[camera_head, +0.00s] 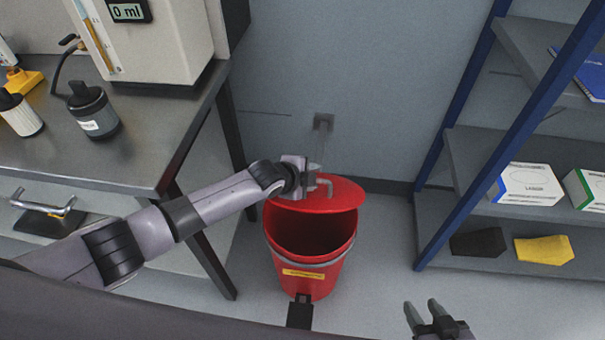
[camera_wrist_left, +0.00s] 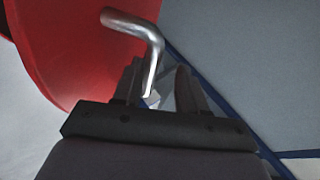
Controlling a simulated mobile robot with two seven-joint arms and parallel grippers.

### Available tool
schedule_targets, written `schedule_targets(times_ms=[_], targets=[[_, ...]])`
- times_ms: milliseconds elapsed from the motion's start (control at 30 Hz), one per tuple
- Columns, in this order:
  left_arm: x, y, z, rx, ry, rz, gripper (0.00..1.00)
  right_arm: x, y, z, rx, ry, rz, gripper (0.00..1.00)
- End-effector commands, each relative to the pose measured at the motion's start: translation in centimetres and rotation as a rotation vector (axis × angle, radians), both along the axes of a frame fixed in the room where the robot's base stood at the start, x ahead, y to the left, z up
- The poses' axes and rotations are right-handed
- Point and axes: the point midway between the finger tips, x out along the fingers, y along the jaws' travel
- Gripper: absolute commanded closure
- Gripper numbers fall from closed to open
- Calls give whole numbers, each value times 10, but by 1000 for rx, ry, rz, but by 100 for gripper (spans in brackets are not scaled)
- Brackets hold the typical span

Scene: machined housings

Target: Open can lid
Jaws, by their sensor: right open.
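A red can (camera_head: 311,265) stands on the floor between the bench and the shelf. Its red lid (camera_head: 335,196) is raised at the back, and the dark inside shows. A bent metal handle (camera_wrist_left: 143,28) sticks out of the lid (camera_wrist_left: 75,50) in the left wrist view. My left gripper (camera_head: 308,176) is at this handle. In the left wrist view its fingers (camera_wrist_left: 158,85) lie either side of the handle's end; whether they clamp it is unclear. My right gripper (camera_head: 421,314) is open and empty, low at the right, apart from the can.
A steel bench (camera_head: 150,150) with bottles and a machine (camera_head: 150,40) stands at the left. A blue-framed shelf (camera_head: 465,165) with boxes (camera_head: 527,184) stands at the right. A black pedal (camera_head: 300,312) is at the can's front. Some floor right of the can is clear.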

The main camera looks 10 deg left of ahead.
Motion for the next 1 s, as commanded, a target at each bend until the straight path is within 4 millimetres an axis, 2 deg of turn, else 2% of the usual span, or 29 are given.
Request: schedule_targets(times_ms=[100,500,1000], targets=[[-8,6,13,-1,-2,1,60,0,0,10,-1,-2,1,57],[-34,21,37,1,0,1,60,-1,-1,18,-4,1,0,57],[-38,24,40,1,1,2,60,-1,-1,19,-3,1,0,57]])
